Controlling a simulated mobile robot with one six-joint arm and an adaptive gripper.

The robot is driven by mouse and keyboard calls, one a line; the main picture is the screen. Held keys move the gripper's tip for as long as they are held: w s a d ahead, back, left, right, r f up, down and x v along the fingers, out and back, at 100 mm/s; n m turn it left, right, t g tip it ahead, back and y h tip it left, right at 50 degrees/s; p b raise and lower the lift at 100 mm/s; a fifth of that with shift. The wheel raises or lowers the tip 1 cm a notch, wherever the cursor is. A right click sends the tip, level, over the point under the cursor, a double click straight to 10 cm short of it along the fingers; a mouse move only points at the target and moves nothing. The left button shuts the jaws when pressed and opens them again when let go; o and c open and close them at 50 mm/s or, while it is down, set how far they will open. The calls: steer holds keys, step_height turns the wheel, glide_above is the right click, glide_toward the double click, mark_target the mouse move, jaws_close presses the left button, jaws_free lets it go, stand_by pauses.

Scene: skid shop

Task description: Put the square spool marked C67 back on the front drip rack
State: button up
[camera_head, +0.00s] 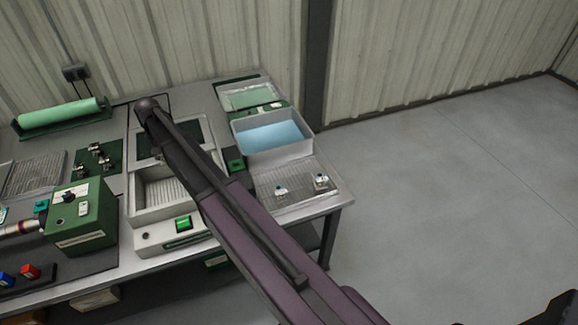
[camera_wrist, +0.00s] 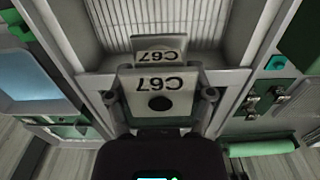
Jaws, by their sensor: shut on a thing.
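In the wrist view, the pale square spool marked C67 (camera_wrist: 150,90) fills the middle, its label upside down and a dark round hole below the label. My gripper (camera_wrist: 160,98) is shut on it, with a finger pad at each side. A second C67 label on a pale piece (camera_wrist: 158,48) shows just beyond it; I cannot tell whether it is part of the same spool. The spool is over or in a grey ribbed-floor basin. In the head view my arm hides the gripper and spool. A wire drip rack (camera_head: 293,204) lies at the bench's right front, with two small metal pieces on it.
The basin (camera_head: 136,197) is in a bench unit with a green button. A blue-filled tub (camera_head: 237,143) stands behind the rack. Another mesh tray (camera_head: 33,176) and a green control box (camera_head: 84,222) are at left. A green roll (camera_head: 60,115) lies at the back.

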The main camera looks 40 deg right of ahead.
step_height(320, 180, up, 10)
steer(key=p, duration=0.9)
steer(key=shift+r, duration=0.1)
steer(key=shift+a, duration=0.1)
